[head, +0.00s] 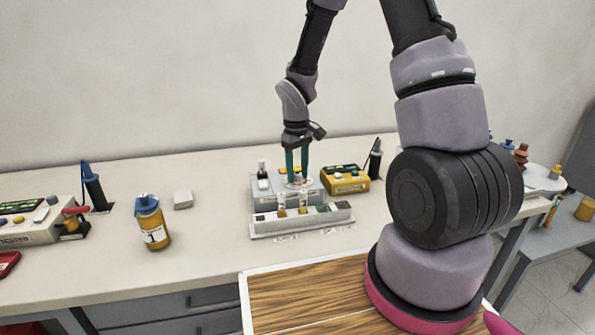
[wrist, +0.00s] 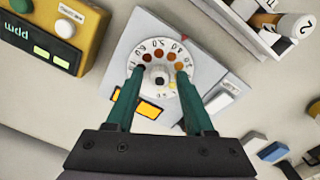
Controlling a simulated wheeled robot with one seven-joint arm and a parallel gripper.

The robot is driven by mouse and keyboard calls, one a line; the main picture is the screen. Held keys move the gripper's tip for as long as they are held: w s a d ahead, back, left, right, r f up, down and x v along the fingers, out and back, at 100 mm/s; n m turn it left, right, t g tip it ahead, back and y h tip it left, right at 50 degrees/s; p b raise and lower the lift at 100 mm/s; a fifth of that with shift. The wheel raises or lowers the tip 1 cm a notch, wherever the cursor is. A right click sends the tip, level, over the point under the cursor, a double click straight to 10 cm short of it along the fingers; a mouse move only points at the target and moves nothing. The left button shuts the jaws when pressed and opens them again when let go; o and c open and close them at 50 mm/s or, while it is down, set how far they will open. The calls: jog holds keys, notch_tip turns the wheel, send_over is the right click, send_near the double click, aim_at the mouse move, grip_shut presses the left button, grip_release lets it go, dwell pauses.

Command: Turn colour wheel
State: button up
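The colour wheel (wrist: 158,50) is a white disc with numbers round its rim and orange to brown dots, with a small dark-and-white knob (wrist: 159,76) at its centre. It sits on a grey box (wrist: 204,72), which also shows in the head view (head: 262,200). My gripper (wrist: 159,72) points down over the wheel, its two green fingers apart. In the wrist view the fingertips overlap the left and right parts of the disc, with a gap to the knob on each side. I cannot tell whether they touch the disc. In the head view my gripper (head: 297,180) hides much of the wheel.
A yellow meter (head: 345,180) stands close to the right of the box. A white rack (head: 300,222) with small vials is in front of it. A blue-capped yellow bottle (head: 152,225) and a small grey block (head: 183,199) are to the left, with bare bench between.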

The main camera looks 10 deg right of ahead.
dwell(0.3)
notch_tip(320, 180, up, 11)
dwell(0.5)
jog(key=shift+a, duration=0.1)
notch_tip(320, 180, up, 14)
jog(key=m+t, duration=0.3)
jog(key=m, duration=0.2)
send_over(297, 173)
jog(key=s+d, duration=0.4)
jog(key=s, duration=0.3)
jog(key=s+d+r+m+t+y, duration=0.1)
jog(key=s+r+m+t, duration=0.1)
jog(key=s+r, duration=0.2)
jog(key=s+d+r+m+t+y, duration=0.1)
jog(key=s+r+m+t, duration=0.1)
jog(key=s, duration=0.6)
jog(key=shift+s+r+m, duration=0.15)
jog(key=shift+r+m, duration=0.15)
jog(key=shift+r, duration=0.55)
